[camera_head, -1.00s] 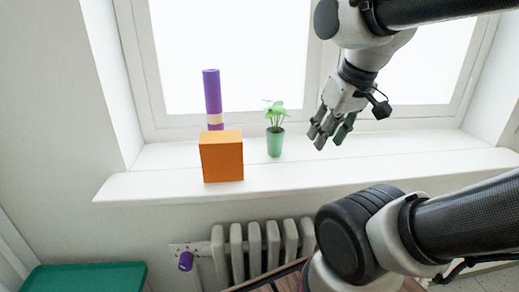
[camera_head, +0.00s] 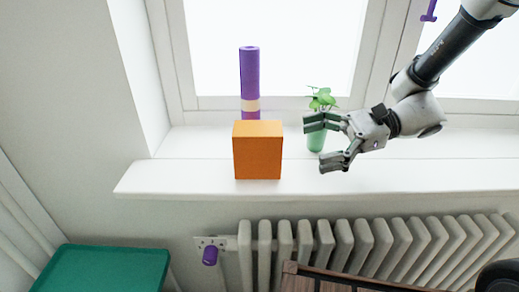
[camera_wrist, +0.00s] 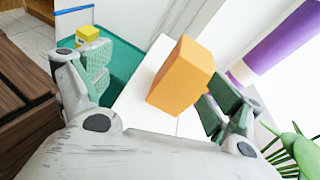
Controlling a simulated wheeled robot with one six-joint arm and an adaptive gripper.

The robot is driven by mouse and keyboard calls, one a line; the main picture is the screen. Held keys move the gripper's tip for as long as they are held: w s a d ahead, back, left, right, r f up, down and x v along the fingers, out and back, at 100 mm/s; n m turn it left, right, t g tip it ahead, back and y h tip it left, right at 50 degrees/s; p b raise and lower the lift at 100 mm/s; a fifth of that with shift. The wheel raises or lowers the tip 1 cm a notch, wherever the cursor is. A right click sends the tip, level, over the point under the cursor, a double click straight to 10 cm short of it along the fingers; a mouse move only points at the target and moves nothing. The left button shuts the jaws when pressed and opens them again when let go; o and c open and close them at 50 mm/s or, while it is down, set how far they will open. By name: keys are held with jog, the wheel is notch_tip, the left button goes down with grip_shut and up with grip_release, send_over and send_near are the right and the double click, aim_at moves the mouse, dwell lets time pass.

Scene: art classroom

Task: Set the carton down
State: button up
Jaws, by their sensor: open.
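The orange carton (camera_head: 257,151) stands upright on the white window sill (camera_head: 400,177), close to its front edge. It also shows in the wrist view (camera_wrist: 182,77), beyond and between my fingers. My gripper (camera_head: 320,145) is open and empty, to the right of the carton and pointing left towards it. A gap shows between the fingertips and the carton. In the wrist view the two fingers (camera_wrist: 158,80) are spread wide, the right one overlapping the carton's lower right edge.
A purple cylinder with a pale band (camera_head: 250,75) stands behind the carton. A green potted plant (camera_head: 316,137) is behind my fingers, partly hidden. A radiator (camera_head: 350,245) is below the sill. A green surface (camera_head: 105,270) lies lower left; a yellow object (camera_wrist: 87,33) shows there in the wrist view.

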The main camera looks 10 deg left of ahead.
aim_at(257, 136)
jog(key=w+a+m+y, duration=0.1)
jog(key=w+a+f+m, duration=0.1)
jog(key=a, duration=0.1)
jog(key=w+a+f+m+t+y, duration=0.1)
jog(key=a, duration=0.1)
jog(key=shift+w+a+m+y, duration=0.15)
jog(key=shift+w+m+y, duration=0.15)
jog(key=x, duration=0.8)
jog(key=shift+a+r, duration=0.1)
jog(key=shift+r, duration=0.1)
jog(key=c, duration=1.3)
jog(key=shift+w+r, duration=0.1)
jog(key=shift+c, duration=1)
